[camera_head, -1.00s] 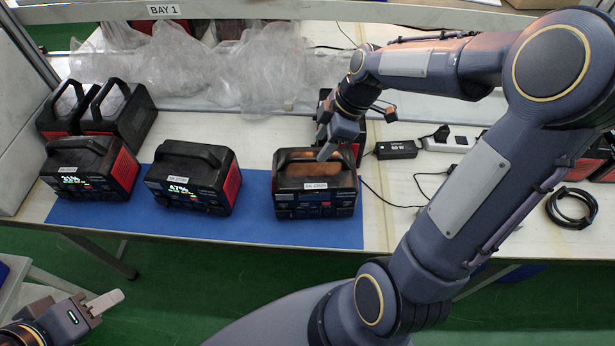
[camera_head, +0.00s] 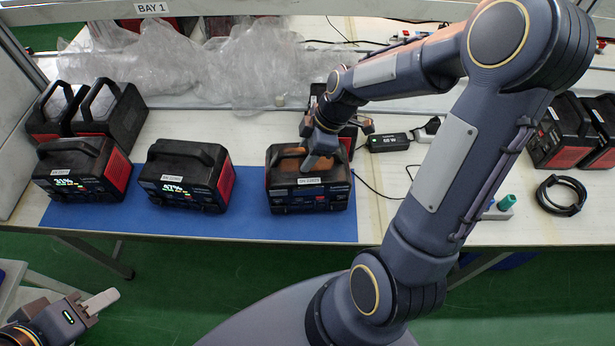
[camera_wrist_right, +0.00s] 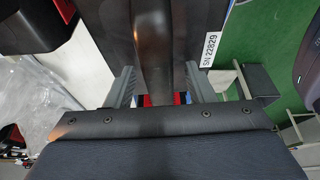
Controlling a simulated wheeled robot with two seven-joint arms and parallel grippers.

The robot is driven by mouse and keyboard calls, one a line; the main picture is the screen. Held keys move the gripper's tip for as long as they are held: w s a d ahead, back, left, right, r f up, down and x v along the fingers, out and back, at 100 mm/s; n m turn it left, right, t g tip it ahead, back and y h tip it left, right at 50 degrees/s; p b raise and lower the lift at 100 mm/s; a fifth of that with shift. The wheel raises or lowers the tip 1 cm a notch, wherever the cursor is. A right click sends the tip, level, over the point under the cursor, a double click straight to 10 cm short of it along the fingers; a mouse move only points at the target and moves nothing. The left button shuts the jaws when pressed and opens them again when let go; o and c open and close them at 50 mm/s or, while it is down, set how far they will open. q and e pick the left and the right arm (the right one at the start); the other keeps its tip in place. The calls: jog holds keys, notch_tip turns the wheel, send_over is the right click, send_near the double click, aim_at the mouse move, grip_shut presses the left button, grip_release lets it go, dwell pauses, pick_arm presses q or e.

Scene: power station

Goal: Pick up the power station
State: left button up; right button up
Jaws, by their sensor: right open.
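A black and red power station (camera_head: 310,195) with a white label and a dark, unlit front stands on the right part of the blue mat (camera_head: 270,229). My right gripper (camera_head: 318,163) is at its top handle. In the right wrist view, the handle (camera_wrist_right: 152,30) runs between the two spread fingers of the right gripper (camera_wrist_right: 158,72), with gaps on both sides. The label there reads SN 22829. Two more power stations stand on the mat, one showing 31% (camera_head: 82,170) and one showing 47% (camera_head: 185,178). My left gripper (camera_head: 98,302) is at the lower left, away from the table; its opening is unclear.
Two more units (camera_head: 112,115) stand behind at the left, one partly hidden behind my right gripper, and others (camera_head: 562,135) at the far right. Clear plastic wrap (camera_head: 220,65) lies along the back. A black adapter (camera_head: 388,142) and a coiled cable (camera_head: 561,196) lie to the right.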

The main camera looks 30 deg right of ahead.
jog(key=shift+f+b, duration=0.15)
jog(key=shift+b, duration=0.15)
dwell(0.4)
grip_shut()
dwell(0.9)
jog(key=shift+w, duration=0.1)
dwell(0.4)
